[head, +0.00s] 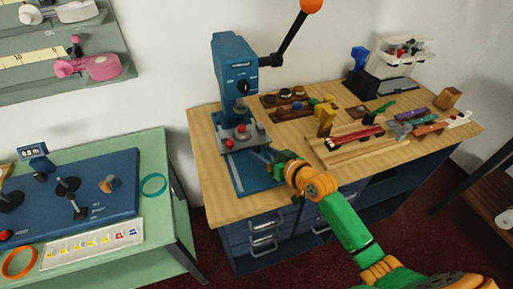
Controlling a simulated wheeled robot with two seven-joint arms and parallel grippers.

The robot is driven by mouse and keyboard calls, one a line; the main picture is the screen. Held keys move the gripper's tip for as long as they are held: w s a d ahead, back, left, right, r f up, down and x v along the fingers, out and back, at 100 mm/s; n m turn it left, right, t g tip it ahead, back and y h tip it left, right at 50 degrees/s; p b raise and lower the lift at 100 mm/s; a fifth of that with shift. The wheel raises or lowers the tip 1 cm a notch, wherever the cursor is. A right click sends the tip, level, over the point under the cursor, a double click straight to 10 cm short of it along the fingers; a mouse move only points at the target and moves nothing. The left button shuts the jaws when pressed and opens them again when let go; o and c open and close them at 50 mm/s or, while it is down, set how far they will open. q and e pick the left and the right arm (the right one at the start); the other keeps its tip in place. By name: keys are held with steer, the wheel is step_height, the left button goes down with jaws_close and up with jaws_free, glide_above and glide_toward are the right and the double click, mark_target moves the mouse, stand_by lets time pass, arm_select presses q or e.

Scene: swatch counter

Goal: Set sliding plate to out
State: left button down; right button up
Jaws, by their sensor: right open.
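A blue press (235,68) with a long black lever and orange ball stands at the left of the wooden bench. Under its head is a grey plate (247,138) with small red parts on it, which looks like the sliding plate. It sits towards the back of the blue base (243,184); the base's front part is bare. My right gripper (261,157) is open over the base, just in front of the grey plate, at its right. Whether a finger touches the plate is too small to tell. My left gripper is out of view.
Trays and hand tools (356,140) cover the bench to the right. The raised press lever (290,42) leans over the bench. A green table (165,207) with a blue control panel (110,180) stands at the left. Drawers (265,235) are under the bench.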

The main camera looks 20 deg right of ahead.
mark_target(259, 151)
steer(key=x, duration=0.3)
steer(key=shift+f, duration=0.1)
steer(key=shift+s, duration=0.1)
steer(key=shift+c, duration=1.3)
jaws_close()
